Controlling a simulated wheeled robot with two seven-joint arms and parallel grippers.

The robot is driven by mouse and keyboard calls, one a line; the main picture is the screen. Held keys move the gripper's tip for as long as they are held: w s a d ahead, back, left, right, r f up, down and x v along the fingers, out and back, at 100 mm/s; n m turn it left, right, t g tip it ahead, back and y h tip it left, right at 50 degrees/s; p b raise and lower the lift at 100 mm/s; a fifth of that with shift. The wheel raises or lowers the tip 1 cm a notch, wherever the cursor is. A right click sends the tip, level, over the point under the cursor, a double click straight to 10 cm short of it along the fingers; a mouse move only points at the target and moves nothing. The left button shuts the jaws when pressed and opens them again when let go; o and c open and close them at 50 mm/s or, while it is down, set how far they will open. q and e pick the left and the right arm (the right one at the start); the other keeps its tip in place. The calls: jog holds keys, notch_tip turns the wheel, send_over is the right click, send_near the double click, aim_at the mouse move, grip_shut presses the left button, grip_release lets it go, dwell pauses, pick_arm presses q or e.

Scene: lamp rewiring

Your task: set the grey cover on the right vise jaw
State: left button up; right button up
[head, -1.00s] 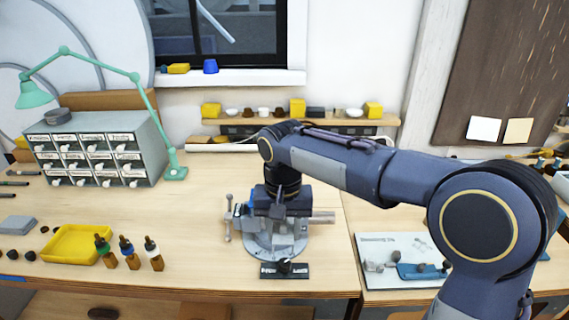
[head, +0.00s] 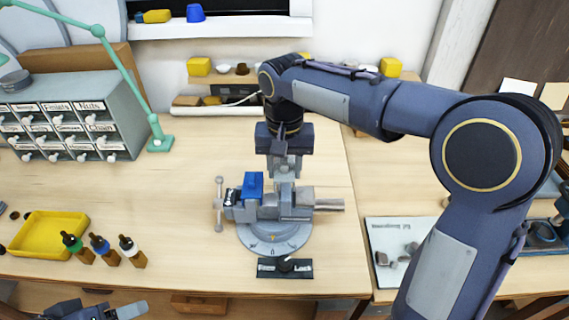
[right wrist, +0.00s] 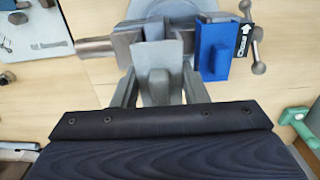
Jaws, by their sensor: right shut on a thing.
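The vise (head: 274,237) stands on the bench. A blue cover (head: 253,184) sits on its left jaw and shows at the right of the right wrist view (right wrist: 214,55). My right gripper (head: 285,168) points down over the vise. It is shut on the grey cover (right wrist: 157,58), which shows between its two fingers in the right wrist view. The grey cover is over the right jaw area, right of the blue cover in the head view. I cannot tell whether it touches the jaw. My left gripper (head: 128,311) is only partly in view at the lower left edge.
A black-and-white label plate (head: 285,268) lies at the vise's front. Several dropper bottles (head: 103,249) and a yellow tray (head: 47,236) stand left of it. A drawer cabinet (head: 70,120) and green lamp (head: 159,143) are behind. The bench between lamp and vise is clear.

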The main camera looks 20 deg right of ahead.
aim_at(285, 186)
jog(key=shift+f+b, duration=0.4)
jog(key=shift+f, duration=0.25)
jog(key=shift+f+b, duration=1)
jog(key=shift+f, duration=0.7)
jog(key=shift+f, duration=0.3)
jog(key=o, duration=1.1)
jog(key=shift+r, duration=0.1)
notch_tip(285, 186, up, 8)
jog(key=shift+f, duration=0.2)
notch_tip(285, 186, up, 9)
jog(key=p, duration=0.8)
jog(key=shift+r+p, duration=0.1)
jog(key=shift+p, duration=0.3)
